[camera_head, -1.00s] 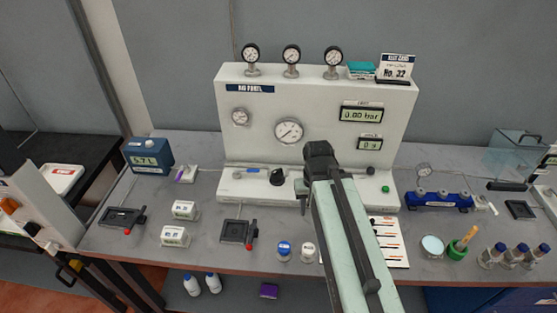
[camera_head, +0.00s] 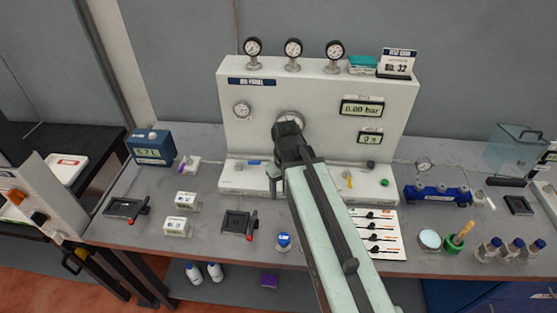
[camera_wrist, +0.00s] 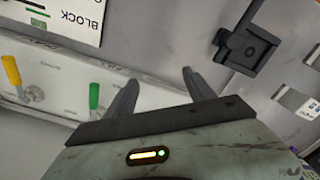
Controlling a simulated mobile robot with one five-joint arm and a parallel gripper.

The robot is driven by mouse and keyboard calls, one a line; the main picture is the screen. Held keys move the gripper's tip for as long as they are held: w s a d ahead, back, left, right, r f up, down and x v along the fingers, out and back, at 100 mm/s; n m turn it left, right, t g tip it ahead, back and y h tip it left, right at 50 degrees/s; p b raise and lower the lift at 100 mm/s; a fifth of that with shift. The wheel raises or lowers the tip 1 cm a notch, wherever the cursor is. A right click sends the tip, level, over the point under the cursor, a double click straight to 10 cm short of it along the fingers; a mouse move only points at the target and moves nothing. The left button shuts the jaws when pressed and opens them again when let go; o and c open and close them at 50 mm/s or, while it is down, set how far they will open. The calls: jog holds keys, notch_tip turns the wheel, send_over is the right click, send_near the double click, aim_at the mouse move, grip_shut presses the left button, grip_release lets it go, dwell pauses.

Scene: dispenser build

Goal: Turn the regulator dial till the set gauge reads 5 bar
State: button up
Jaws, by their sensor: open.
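The white air panel (camera_head: 235,140) stands at the back of the bench. The black regulator dial is hidden behind my gripper (camera_head: 274,178) in the head view. My gripper is at the panel's base, pointing down, with its jaws apart. In the wrist view my gripper (camera_wrist: 157,76) is open and empty, over the base's edge; no dial shows there. The large middle gauge (camera_head: 291,115) is mostly covered by my wrist, and the smaller gauge (camera_head: 242,109) is visible left of it. I cannot read either needle or tell which is the set gauge. The upper display (camera_head: 362,108) reads 0.00 bar.
Yellow (camera_wrist: 12,70) and green (camera_wrist: 93,95) parts show in the wrist view. A black stand (camera_head: 238,222) lies in front.

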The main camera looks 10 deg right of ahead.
jog(key=w+r+n+p, duration=0.2)
jog(key=w+n, duration=0.1)
jog(key=w, duration=0.1)
jog(key=w+r+n+p, duration=0.2)
jog(key=w+r+n, duration=0.1)
jog(key=w, duration=0.1)
jog(key=w+r+n+p, duration=0.2)
jog(key=w+n, duration=0.2)
jog(key=shift+d+r, duration=0.15)
jog(key=shift+r, duration=0.25)
jog(key=shift+w+n, duration=0.25)
jog(key=shift+n, duration=0.25)
notch_tip(320, 180, down, 8)
jog(key=b, duration=0.8)
jog(key=shift+f, duration=0.1)
grip_shut()
